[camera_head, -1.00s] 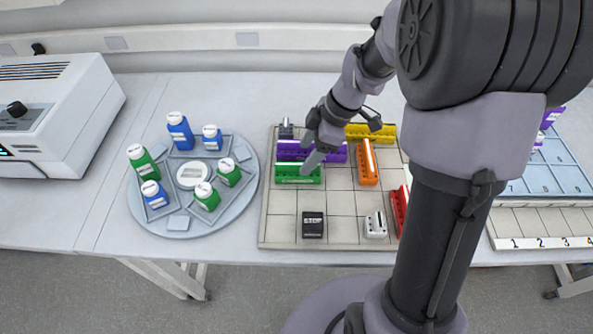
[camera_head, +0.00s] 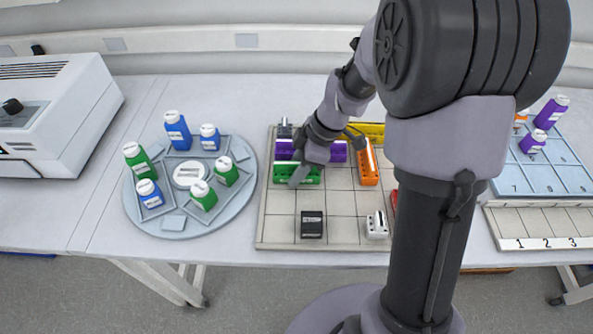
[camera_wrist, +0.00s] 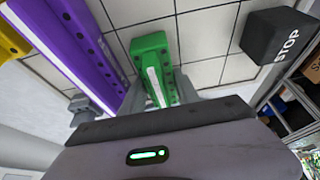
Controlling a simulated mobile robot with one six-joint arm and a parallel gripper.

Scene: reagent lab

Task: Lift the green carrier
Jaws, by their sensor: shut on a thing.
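The green carrier (camera_head: 305,173) is a short green bar at the left side of the gridded board (camera_head: 340,236), just in front of the purple carrier (camera_head: 338,152). My gripper (camera_head: 298,178) is at it from above and is shut on it. In the wrist view the green carrier (camera_wrist: 150,62) runs between the two fingers of my gripper (camera_wrist: 152,97), and the purple carrier (camera_wrist: 75,45) lies beside it. Part of the green carrier is hidden by the gripper. I cannot tell whether it is clear of the board.
An orange carrier (camera_head: 368,168), a yellow carrier (camera_head: 370,131), a black block (camera_head: 312,224) marked STOP in the wrist view, and a white block (camera_head: 377,225) stand on the board. A round tray (camera_head: 170,226) with green and blue bottles is to the left. A blue numbered rack (camera_head: 550,178) is at right.

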